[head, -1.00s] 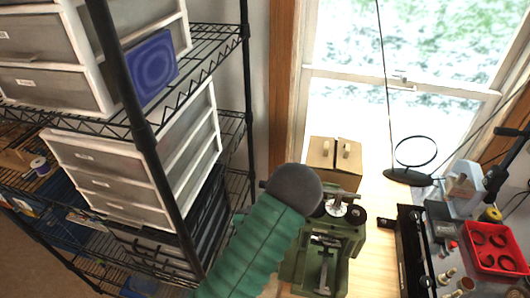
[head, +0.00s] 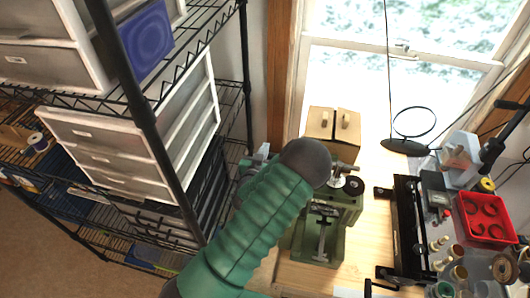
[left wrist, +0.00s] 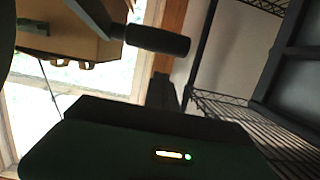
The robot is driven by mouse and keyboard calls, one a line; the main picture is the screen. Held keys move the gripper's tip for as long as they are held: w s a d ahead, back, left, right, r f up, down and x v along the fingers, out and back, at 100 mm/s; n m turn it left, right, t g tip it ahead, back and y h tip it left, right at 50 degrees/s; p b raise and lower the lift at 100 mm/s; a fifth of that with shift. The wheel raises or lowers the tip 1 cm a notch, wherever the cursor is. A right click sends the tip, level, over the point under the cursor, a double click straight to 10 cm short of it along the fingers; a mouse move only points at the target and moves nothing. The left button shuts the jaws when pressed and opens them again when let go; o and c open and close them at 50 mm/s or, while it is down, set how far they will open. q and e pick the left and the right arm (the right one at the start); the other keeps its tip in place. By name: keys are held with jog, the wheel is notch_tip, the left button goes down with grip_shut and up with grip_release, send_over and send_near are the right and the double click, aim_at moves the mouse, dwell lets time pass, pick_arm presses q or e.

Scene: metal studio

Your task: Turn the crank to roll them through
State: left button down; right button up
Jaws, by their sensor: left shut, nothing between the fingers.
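The green rolling machine (head: 322,234) stands on the wooden bench, partly hidden behind my left arm. A round dark knob and a metal part show at its top. In the left wrist view, a dark cylindrical grip (left wrist: 157,40), apparently the crank handle, sticks out beside an angled dark bar. My left gripper (left wrist: 164,82) is shut and empty; its dark fingers point up just below the grip and look apart from it. In the head view, grey parts of my left gripper (head: 262,154) show beyond my arm. Any piece in the rollers cannot be made out. My right gripper is out of view.
A cardboard box (head: 332,130) stands behind the machine by the window. A wire shelf with drawer units (head: 150,130) is close on the left. A red tray (head: 485,217), a black rail and small tools crowd the right. Some bare bench lies in front of the machine.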

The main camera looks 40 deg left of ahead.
pick_arm(q)
jog(key=s+d+f+g+h+b, duration=0.1)
jog(key=f+g, duration=0.3)
jog(key=f, duration=1)
jog(key=s+d+f+g+h+b, duration=0.1)
jog(key=f+g+h+b, duration=0.3)
jog(key=f, duration=1)
jog(key=shift+s+g+b, duration=0.35)
jog(key=shift+s+g, duration=0.15)
jog(key=shift+s, duration=0.15)
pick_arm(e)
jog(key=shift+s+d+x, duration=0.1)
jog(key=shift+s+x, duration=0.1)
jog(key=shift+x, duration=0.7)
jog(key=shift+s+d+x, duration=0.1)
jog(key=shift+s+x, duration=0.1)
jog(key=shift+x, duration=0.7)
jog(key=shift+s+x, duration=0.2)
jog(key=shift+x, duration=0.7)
pick_arm(q)
jog(key=shift+d, duration=0.1)
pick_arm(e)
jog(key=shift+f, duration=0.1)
pick_arm(q)
jog(key=shift+w+r, duration=0.1)
